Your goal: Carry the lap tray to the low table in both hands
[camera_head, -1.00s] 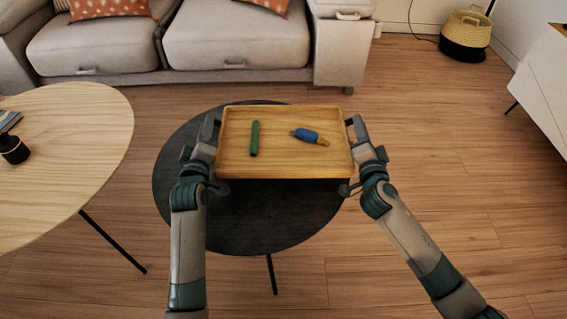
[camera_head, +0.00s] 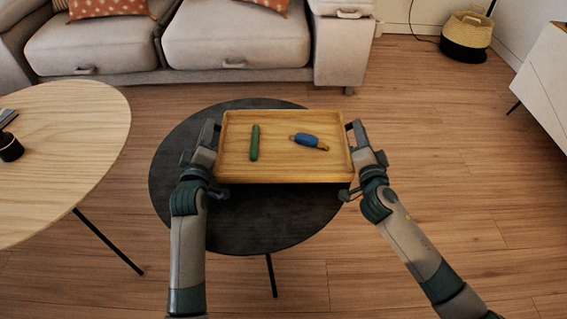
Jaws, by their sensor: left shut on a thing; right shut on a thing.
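The lap tray (camera_head: 285,173) is a shallow wooden tray with a raised rim. My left gripper (camera_head: 211,150) is shut on the tray's left side. My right gripper (camera_head: 357,148) is shut on its right side. The finger contacts are partly hidden by the grippers.
A grey sofa (camera_head: 235,40) stands behind. A basket (camera_head: 465,36) and a white cabinet (camera_head: 545,85) are at the right. The floor right of the low table is clear.

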